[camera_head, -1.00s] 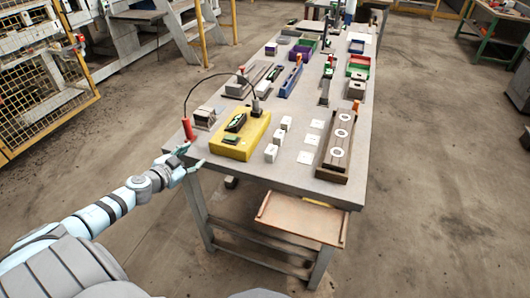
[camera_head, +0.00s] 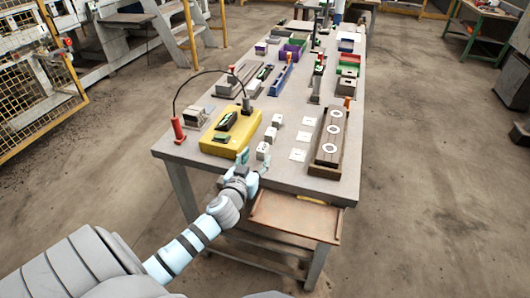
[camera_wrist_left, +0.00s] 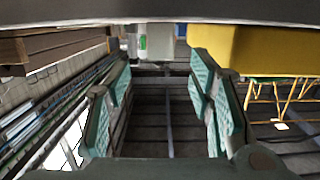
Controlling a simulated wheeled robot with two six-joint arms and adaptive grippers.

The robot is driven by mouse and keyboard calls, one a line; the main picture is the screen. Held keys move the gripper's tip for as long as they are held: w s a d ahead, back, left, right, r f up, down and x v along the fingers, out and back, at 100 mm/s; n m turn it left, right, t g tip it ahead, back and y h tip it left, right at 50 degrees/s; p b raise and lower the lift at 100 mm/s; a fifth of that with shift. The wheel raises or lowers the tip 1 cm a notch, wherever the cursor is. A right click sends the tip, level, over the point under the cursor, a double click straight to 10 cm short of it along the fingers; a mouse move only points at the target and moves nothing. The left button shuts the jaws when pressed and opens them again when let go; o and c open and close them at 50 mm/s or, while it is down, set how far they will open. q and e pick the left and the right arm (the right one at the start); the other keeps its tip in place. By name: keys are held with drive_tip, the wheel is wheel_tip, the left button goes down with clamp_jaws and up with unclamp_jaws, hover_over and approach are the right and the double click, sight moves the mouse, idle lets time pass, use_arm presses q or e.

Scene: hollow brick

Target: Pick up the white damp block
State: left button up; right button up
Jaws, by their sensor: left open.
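Three small white blocks stand in a row on the table: a far one (camera_head: 277,120), a middle one (camera_head: 270,134) and a near one (camera_head: 263,149). I cannot tell from the head view which is damp. My left gripper (camera_head: 254,163) is open and empty at the table's front edge, just in front of the near block. In the left wrist view, the open fingers (camera_wrist_left: 161,92) have nothing between them. A white block with a green mark (camera_wrist_left: 158,42) shows beyond them at the top, partly cut off by a dark band. My right gripper is not in view.
A yellow case (camera_head: 222,144) lies close left of the blocks. Flat white squares (camera_head: 298,154) and a brown wooden tray with white rings (camera_head: 325,155) lie to the right. A red-handled tool (camera_head: 178,130) stands at the left edge. Below hangs a drawer (camera_head: 295,218).

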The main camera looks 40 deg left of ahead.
sight(260, 152)
use_arm(q)
drive_tip(key=x, duration=0.7)
drive_tip(key=shift+w+a+f, duration=0.1)
drive_tip(key=shift+a+f, duration=0.05)
drive_tip(key=c, duration=1.1)
drive_tip(key=shift+c, duration=0.2)
